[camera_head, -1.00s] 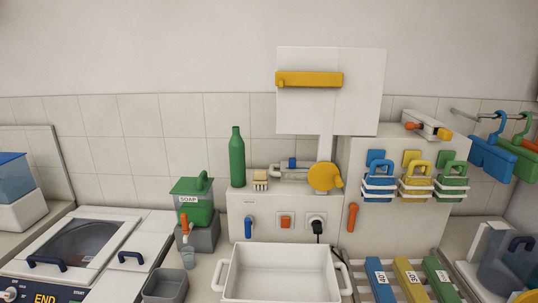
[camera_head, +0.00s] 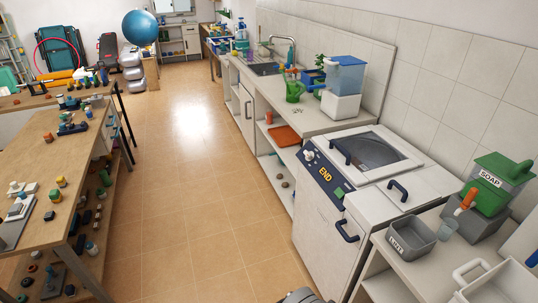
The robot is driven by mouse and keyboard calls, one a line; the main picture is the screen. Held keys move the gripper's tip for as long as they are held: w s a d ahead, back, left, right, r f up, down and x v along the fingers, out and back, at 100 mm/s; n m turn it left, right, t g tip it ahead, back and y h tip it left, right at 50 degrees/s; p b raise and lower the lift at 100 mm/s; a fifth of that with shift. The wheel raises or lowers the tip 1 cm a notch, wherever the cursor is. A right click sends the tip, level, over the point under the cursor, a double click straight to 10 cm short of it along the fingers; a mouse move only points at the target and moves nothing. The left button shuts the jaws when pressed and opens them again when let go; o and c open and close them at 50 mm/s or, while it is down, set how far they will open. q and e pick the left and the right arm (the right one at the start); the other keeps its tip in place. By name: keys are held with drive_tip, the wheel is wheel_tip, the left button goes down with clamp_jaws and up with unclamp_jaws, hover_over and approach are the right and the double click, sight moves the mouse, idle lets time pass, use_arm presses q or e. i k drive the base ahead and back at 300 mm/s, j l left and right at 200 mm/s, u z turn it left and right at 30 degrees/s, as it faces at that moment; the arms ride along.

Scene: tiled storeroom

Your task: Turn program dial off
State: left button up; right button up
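The white washing machine (camera_head: 322,232) stands at the centre right, with a window in its top lid. Its dark slanted front panel (camera_head: 316,178) shows "END" in orange letters. A small white dial (camera_head: 310,156) sits at the panel's upper left end; its markings are too small to read. A green button lies at the panel's lower right end. A grey rounded part, likely of my arm, shows at the bottom edge, well below the panel. No fingers of either gripper show.
Tiled floor (camera_head: 205,180) is clear left of the machine. A wooden workbench (camera_head: 70,160) with small parts stands at the left. A counter (camera_head: 275,117) with a sink is behind the machine. At right are a green soap dispenser (camera_head: 491,184) and a grey bin (camera_head: 412,238).

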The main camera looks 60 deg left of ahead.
sight(309, 156)
drive_tip(key=u, duration=1.55)
drive_tip(key=i+j+z, duration=0.1)
drive_tip(key=i+j, duration=0.6)
drive_tip(key=i+j+z, duration=0.15)
drive_tip(key=i+j, duration=0.65)
drive_tip(key=i+j+z, duration=0.1)
drive_tip(key=i+j, duration=0.6)
drive_tip(key=j, duration=0.15)
